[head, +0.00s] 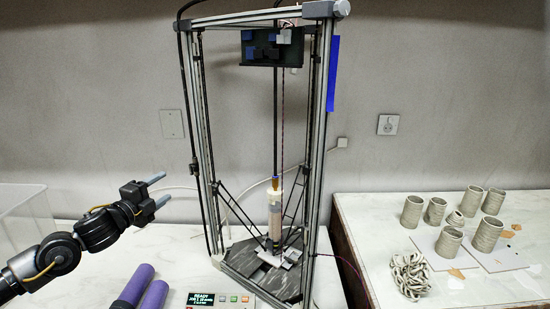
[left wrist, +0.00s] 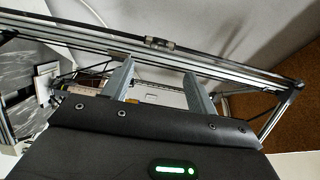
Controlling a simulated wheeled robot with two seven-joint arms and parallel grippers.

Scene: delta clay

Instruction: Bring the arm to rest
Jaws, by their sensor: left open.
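My left gripper (head: 160,190) is in the head view, left of the tall delta clay printer (head: 326,150), with its arm coming in from the left. Its two grey fingers are apart, with nothing between them, and point right toward the printer frame without touching it in that view. In the left wrist view the open fingers (left wrist: 158,85) show against the printer's metal rails (left wrist: 215,66). My right gripper is not in view.
Two purple rolls (head: 143,290) lie on the table below my left arm, near a control box (head: 220,299) with a lit screen. A clear bin (head: 28,212) stands at the left. Several clay cups (head: 448,241) and a coiled clay heap (head: 410,275) are on the right table.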

